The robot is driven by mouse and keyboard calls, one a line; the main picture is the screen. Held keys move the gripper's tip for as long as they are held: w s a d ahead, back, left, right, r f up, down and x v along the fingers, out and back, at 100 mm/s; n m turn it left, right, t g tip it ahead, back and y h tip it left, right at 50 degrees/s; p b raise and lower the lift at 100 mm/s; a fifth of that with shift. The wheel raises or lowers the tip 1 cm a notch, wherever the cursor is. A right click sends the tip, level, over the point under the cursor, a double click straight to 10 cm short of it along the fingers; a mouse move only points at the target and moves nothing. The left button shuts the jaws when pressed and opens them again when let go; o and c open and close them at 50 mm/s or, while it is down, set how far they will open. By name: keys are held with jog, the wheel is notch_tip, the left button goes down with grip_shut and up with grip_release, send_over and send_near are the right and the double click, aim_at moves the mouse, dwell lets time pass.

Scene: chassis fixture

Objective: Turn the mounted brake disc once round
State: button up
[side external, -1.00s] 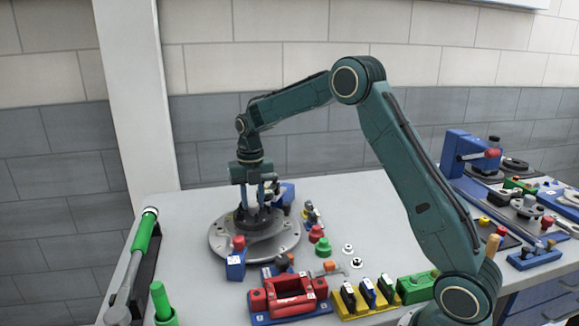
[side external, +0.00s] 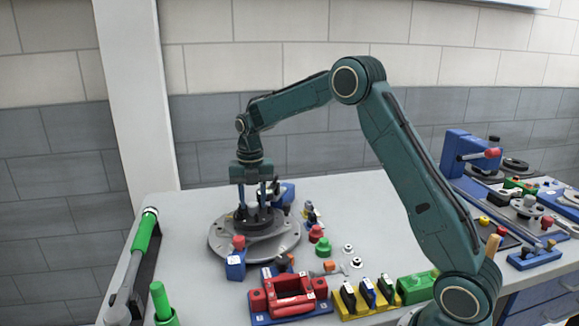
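The brake disc (side external: 287,243) is a round grey plate lying flat on the table at the left, with a dark raised hub (side external: 259,221) in its middle. My gripper (side external: 254,207) points straight down over the hub. Its two blue-grey fingers stand apart side by side, with a gap visible between them. The fingertips reach down to the hub's top and merge with its dark parts, so I cannot tell whether they press on it.
A blue block with a red knob (side external: 237,259) stands at the disc's front edge; another blue fixture (side external: 286,193) is behind it. A red cradle (side external: 290,295), yellow rack (side external: 368,303) and green-handled wrench (side external: 141,243) lie around. Open table lies behind right.

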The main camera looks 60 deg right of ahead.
jog(key=shift+m, duration=0.9)
jog(key=shift+m, duration=1.7)
jog(key=shift+m, duration=1.7)
